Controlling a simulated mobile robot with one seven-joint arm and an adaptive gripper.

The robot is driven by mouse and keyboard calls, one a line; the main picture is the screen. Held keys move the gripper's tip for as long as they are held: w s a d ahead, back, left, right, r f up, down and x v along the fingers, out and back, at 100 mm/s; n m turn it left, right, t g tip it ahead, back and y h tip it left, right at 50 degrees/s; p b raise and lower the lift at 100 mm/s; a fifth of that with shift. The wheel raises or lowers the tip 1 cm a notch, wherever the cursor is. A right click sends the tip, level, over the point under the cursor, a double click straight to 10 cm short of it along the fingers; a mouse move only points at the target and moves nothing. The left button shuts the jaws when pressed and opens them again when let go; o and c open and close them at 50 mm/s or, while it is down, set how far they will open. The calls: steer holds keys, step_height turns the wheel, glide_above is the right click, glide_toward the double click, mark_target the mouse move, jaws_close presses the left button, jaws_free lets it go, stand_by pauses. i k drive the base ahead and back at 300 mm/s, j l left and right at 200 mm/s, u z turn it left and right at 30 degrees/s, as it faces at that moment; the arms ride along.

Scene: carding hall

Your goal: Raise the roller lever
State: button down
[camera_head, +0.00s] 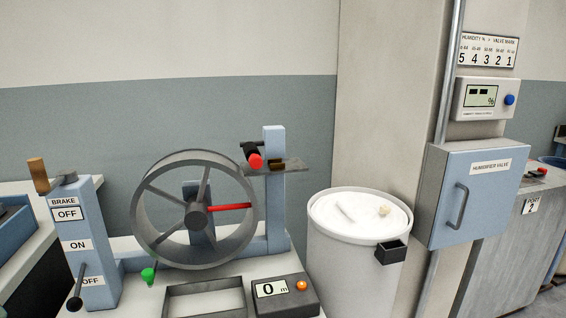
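No part carries a label naming it the roller lever. A short black bar with a red end (255,160) sits near the top of a blue post (275,190), beside a dark flat plate (285,165); it may be the lever, but I cannot tell for sure. A grey spoked wheel (197,215) with one red spoke (230,207) stands left of the post. A green knob (148,274) is at the wheel's lower left. My gripper is not in view.
A blue brake column (85,255) marked OFF, ON, OFF has a black-knobbed lever (75,303) low down. A counter (270,290) reads 0 m beside a dark tray (205,300). A white-filled bin (335,250) and a humidifier valve cabinet (475,195) stand right.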

mark_target(252, 154)
steer(key=j+z, duration=0.2)
steer(key=z, duration=0.15)
steer(key=j+z, duration=0.2)
steer(key=z, duration=0.15)
steer(key=j+z, duration=0.2)
steer(key=z, duration=0.15)
